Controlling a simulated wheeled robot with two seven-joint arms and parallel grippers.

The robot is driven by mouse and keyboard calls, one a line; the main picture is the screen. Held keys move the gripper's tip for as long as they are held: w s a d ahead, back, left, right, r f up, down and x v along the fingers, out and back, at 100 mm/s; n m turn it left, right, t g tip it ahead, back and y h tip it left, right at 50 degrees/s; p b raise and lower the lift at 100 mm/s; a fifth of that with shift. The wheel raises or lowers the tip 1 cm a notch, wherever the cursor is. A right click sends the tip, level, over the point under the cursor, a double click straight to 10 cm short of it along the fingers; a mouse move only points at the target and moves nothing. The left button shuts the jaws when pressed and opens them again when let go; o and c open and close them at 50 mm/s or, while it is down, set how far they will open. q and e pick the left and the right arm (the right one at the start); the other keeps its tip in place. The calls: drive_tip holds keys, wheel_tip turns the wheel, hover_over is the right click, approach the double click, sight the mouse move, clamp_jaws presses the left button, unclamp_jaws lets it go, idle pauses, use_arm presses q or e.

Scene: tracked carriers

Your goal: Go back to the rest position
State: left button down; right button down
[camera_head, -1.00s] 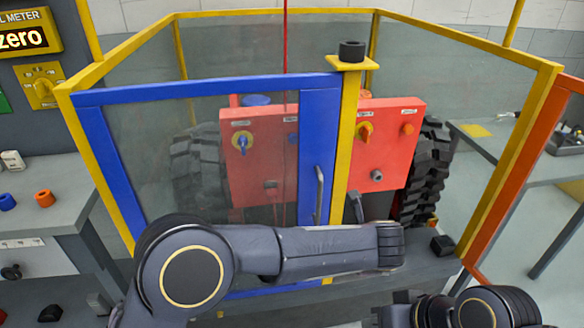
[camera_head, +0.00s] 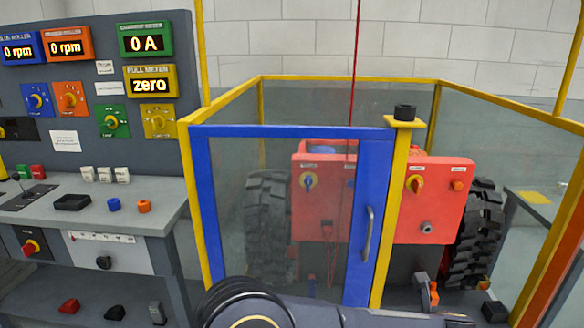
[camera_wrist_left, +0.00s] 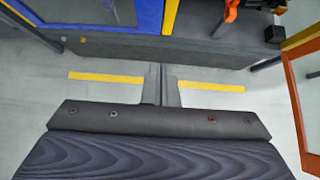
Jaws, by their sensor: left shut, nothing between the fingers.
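My left gripper (camera_wrist_left: 161,85) shows in the left wrist view with its two thin dark fingers together and nothing between them. It is over the grey floor (camera_wrist_left: 215,130), just short of the dark base ledge of the enclosure (camera_wrist_left: 170,47). In the head view, only a dark part of my arm shows along the bottom edge; the fingers are out of view there. My right gripper shows in neither current view.
A yellow-framed enclosure with a blue-framed door (camera_head: 376,215) stands ahead, its door appearing shut. Red boxes with knobs (camera_head: 432,200) and dark tyres are inside. A grey bench (camera_head: 90,207) with a meter panel (camera_head: 70,100) is left. An orange frame (camera_head: 560,245) is right.

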use_arm(q)
drive_tip(key=w+a+r+m+t+h+p, duration=0.15)
drive_tip(key=w+a+r+m, duration=0.3)
drive_tip(key=r, duration=0.45)
drive_tip(key=w+a+r+m+t+h+p, duration=0.1)
drive_tip(key=w+a+r+m+t+h, duration=0.3)
drive_tip(key=r, duration=0.6)
drive_tip(key=s+a+r+m+g+h+p, duration=0.1)
drive_tip(key=s+a+r+m, duration=0.1)
drive_tip(key=a+r+m, duration=0.4)
drive_tip(key=s+a+r+m+g+h+p, duration=0.1)
drive_tip(key=a+r+m+h, duration=0.2)
drive_tip(key=a, duration=0.5)
drive_tip(key=s+a+f+m+g+y+p, duration=0.1)
drive_tip(key=s+a+f+m+g+y, duration=0.1)
drive_tip(key=s+a+f+m, duration=0.2)
drive_tip(key=s+a+f+m+g+y+p, duration=0.2)
drive_tip(key=s+a+f+m, duration=0.3)
drive_tip(key=s+a, duration=0.5)
drive_tip(key=s+a+f+m+g+y+p, duration=0.1)
drive_tip(key=s+a+f+m, duration=0.4)
drive_tip(key=s, duration=0.8)
drive_tip(key=a+m+g+y, duration=0.1)
drive_tip(key=a+m+g, duration=0.1)
drive_tip(key=a, duration=0.1)
drive_tip(key=shift+s+f, duration=0.25)
drive_tip(key=shift+s, duration=0.1)
